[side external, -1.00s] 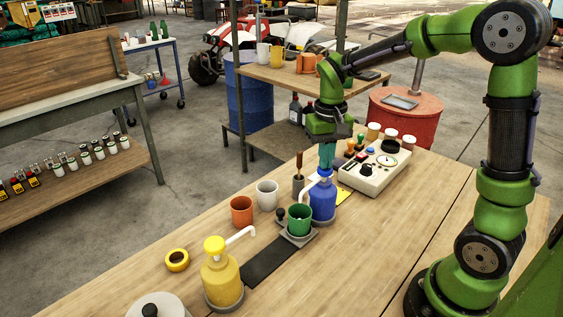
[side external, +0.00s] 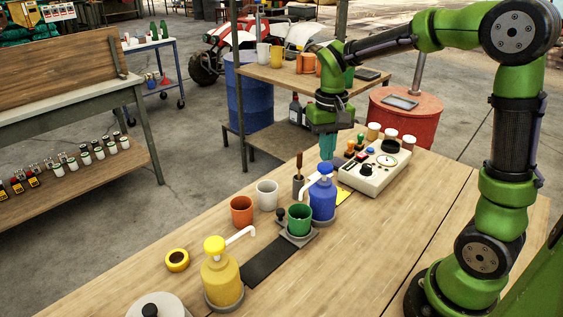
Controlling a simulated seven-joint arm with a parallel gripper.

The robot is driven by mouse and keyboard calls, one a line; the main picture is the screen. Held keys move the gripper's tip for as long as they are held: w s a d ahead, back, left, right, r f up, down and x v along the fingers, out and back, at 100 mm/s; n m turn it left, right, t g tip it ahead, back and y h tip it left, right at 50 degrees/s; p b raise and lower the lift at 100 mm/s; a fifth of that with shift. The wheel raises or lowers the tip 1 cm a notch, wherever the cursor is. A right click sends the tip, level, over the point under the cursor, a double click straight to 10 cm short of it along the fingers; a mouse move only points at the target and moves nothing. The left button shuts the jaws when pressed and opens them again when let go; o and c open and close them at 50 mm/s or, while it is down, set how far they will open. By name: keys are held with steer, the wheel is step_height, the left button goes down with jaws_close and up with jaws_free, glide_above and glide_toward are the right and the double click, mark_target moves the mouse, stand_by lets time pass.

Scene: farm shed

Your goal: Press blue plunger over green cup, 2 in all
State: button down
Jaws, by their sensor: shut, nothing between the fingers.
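The blue pump bottle (side external: 322,203) stands upright on the table, its blue plunger head (side external: 325,169) at the top and its pale spout reaching left toward the green cup. The green cup (side external: 299,219) sits on a small grey stand in front of the bottle, below the spout. I cannot see what is inside the cup. My gripper (side external: 327,157) points down with its teal fingers shut and empty. In the picture its fingertips are right above or just behind the plunger head; whether they touch it I cannot tell.
A yellow pump bottle (side external: 221,274) stands at front left, joined by a dark strip (side external: 270,263). Orange (side external: 242,211) and white (side external: 267,194) cups and a tool holder (side external: 298,185) are left of the blue bottle. A control box (side external: 374,168) lies behind right. The right of the table is clear.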

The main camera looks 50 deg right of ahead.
steer(key=shift+r, duration=0.1)
steer(key=shift+r, duration=2.95)
steer(key=shift+w, duration=0.1)
steer(key=s+a+n+t+y, duration=0.2)
steer(key=s+a+t, duration=0.5)
steer(key=s, duration=0.5)
steer(key=shift+s+a, duration=0.3)
steer(key=shift+a, duration=0.6)
